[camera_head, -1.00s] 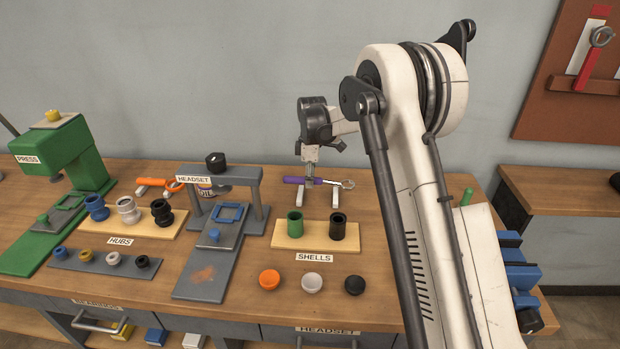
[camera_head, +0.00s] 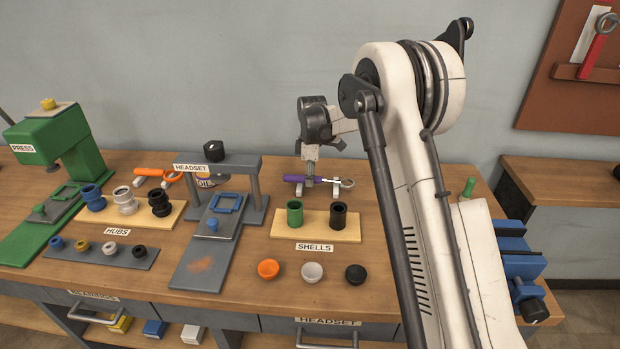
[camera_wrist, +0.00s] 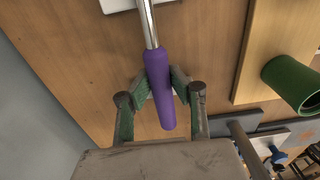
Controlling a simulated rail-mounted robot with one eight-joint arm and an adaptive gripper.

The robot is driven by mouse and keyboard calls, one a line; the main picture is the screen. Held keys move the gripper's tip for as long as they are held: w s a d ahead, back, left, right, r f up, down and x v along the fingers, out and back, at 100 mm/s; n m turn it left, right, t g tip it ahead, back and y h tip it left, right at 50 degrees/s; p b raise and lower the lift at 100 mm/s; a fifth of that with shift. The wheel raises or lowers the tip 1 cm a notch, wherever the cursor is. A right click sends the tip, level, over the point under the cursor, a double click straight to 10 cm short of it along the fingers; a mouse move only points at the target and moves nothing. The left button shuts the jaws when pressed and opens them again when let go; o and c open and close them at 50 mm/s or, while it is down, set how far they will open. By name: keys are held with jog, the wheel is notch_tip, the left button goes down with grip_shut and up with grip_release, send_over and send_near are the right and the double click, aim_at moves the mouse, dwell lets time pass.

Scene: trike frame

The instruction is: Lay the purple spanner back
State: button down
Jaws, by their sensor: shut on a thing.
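The purple spanner (camera_head: 294,179) has a purple handle and a bright metal ring end. It is over the white rests (camera_head: 335,190) at the back of the bench; I cannot tell whether it touches them. My gripper (camera_head: 309,179) points down and is shut on the handle. In the wrist view, the two fingers of my gripper (camera_wrist: 160,88) close on either side of the purple spanner's handle (camera_wrist: 157,75). Its metal shaft runs up past the white rest (camera_wrist: 122,4) at the top edge, and its ring end is out of that view.
An orange spanner (camera_head: 152,172) lies further left, near the grey headset stand (camera_head: 255,190). In front stand a green shell (camera_head: 295,214) and a black shell (camera_head: 338,215) on a wooden board (camera_head: 285,230). A blue vise (camera_head: 522,265) is at the right edge.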

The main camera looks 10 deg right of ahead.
jog(key=shift+f, duration=0.2)
jog(key=c, duration=1.5)
grip_release()
jog(key=shift+r, duration=0.1)
jog(key=shift+c, duration=0.2)
notch_tip(320, 180, up, 12)
jog(key=shift+d, duration=0.15)
